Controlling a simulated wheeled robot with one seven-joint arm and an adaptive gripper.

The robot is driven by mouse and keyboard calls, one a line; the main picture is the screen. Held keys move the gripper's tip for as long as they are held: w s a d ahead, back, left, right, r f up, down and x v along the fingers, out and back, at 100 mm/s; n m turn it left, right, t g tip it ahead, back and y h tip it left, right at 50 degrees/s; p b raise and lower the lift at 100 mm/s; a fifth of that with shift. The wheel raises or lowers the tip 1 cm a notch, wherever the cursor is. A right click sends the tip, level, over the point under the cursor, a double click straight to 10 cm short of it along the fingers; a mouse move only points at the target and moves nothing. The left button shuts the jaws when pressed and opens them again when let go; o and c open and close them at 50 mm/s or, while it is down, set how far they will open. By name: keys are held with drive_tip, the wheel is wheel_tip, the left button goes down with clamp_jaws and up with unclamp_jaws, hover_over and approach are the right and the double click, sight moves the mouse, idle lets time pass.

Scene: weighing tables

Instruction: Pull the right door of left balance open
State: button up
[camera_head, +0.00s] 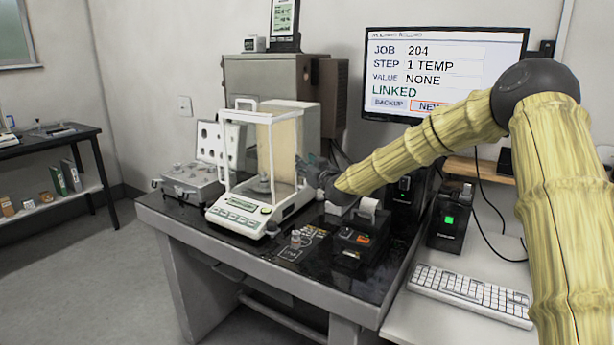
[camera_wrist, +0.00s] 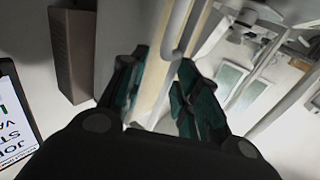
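A white balance (camera_head: 240,212) with a clear glass weighing chamber stands on the dark-topped table in the head view. Its right door (camera_head: 286,150) shows as a tan-tinted pane; I cannot tell whether it is fully shut. My gripper (camera_head: 312,172) is at the right side of the chamber, partly hidden by its own wrist. In the wrist view my gripper (camera_wrist: 163,62) has its two dark green fingers apart. A pale upright bar, like a door edge or handle (camera_wrist: 172,45), shows between and beyond the fingertips. Contact with it is not clear.
An open weight case (camera_head: 190,182) stands left of the balance. A small weight (camera_head: 296,238) and a printer (camera_head: 355,240) are at the front right. A grey cabinet (camera_head: 270,80) stands close behind. A monitor (camera_head: 445,70) and keyboard (camera_head: 472,293) are to the right.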

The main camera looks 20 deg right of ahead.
sight(300, 143)
drive_tip(key=shift+r, duration=2.75)
